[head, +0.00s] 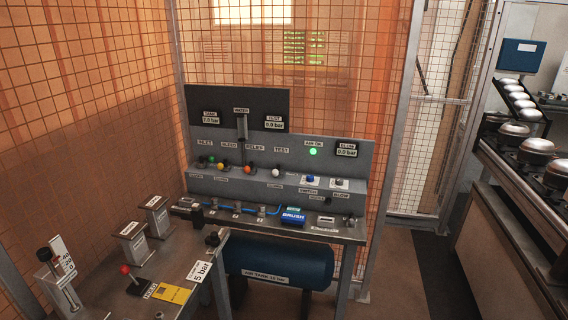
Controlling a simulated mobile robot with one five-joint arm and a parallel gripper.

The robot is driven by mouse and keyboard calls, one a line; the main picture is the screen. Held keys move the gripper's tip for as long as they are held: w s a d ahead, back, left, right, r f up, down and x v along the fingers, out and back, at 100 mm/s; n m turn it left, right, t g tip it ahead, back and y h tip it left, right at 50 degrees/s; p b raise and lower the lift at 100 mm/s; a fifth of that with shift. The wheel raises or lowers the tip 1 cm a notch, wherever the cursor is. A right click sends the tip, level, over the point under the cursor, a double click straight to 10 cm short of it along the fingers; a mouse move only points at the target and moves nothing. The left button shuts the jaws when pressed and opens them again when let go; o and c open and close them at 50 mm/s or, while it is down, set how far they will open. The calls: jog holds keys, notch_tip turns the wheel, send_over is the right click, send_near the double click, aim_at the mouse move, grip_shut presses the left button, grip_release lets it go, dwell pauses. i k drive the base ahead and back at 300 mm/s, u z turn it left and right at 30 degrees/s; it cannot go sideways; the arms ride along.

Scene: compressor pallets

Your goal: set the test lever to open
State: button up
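The test lever (276,172) has a white knob and sits on the ledge of the grey panel, below the TEST label (281,150). My gripper is not in view.
Next to it stand levers with an orange knob (248,170), a yellow knob (221,167) and a green knob (211,159). A blue button (310,179) is to its right. A green light (313,151) is lit. A blue tank (280,262) lies beneath the bench.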

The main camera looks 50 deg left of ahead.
aim_at(275, 172)
jog(key=i, duration=1.3)
jog(key=u, duration=3.3)
jog(key=i, duration=0.6)
jog(key=z, duration=0.1)
